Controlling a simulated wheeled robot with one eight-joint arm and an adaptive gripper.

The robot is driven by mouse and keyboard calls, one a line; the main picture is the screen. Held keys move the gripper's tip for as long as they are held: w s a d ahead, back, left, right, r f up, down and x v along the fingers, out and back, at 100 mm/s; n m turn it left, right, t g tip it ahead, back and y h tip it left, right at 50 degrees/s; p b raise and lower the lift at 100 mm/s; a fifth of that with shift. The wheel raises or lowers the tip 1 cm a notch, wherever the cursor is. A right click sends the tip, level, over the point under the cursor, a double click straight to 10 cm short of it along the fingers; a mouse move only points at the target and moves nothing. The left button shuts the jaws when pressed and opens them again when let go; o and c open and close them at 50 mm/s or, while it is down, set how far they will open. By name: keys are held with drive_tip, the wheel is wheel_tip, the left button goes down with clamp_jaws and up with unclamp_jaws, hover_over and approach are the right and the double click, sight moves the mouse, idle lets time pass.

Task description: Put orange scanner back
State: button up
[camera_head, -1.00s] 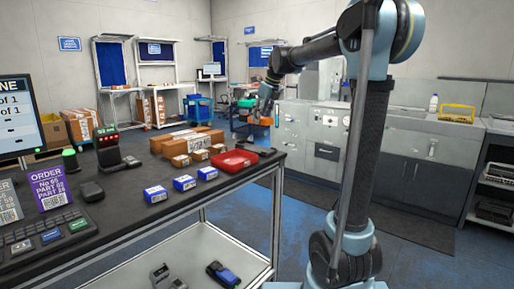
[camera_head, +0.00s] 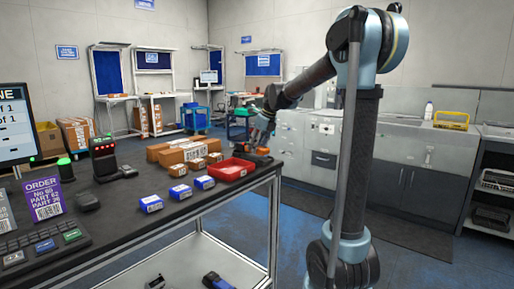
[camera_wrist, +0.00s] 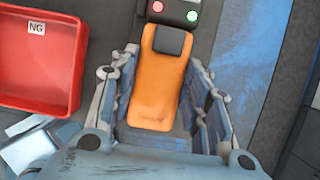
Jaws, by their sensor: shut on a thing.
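The orange scanner (camera_wrist: 153,88) lies between the fingers of my gripper (camera_wrist: 163,62) in the wrist view, and my gripper is shut on it. Its dark end points toward a black holder (camera_wrist: 178,13) with a red and a green light. Scanner and holder are very close; I cannot tell if they touch. In the head view my gripper (camera_head: 260,138) is low over the far right end of the dark table, behind the red tray. Only a small orange part of the scanner (camera_head: 263,151) shows there.
The red tray (camera_head: 231,169), marked NG, sits just left of the scanner; it also shows in the wrist view (camera_wrist: 38,62). Brown boxes (camera_head: 184,152) and blue-white boxes (camera_head: 180,192) stand on the table (camera_head: 130,225). A black device with red lights (camera_head: 104,155) stands further left.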

drive_tip(key=shift+f, duration=0.55)
drive_tip(key=o, duration=1.2)
drive_tip(key=shift+o, duration=0.2)
drive_tip(key=shift+r, duration=0.15)
drive_tip(key=shift+r, duration=0.3)
drive_tip(key=v, duration=1.2)
drive_tip(key=s+d+f+n+h, duration=0.1)
drive_tip(key=s+d+f+n, duration=0.5)
drive_tip(key=s+f+n, duration=0.2)
drive_tip(key=s+d+f+n+h, duration=0.1)
drive_tip(key=s+d+f+n, duration=0.5)
drive_tip(key=s, duration=1)
drive_tip(key=s+d+f+n+h, duration=0.1)
drive_tip(key=s+d+f+n, duration=0.5)
drive_tip(key=s+f+n, duration=0.6)
wheel_tip(320, 180, down, 4)
drive_tip(key=shift+f+g+h, duration=0.25)
drive_tip(key=shift+g+h, duration=0.05)
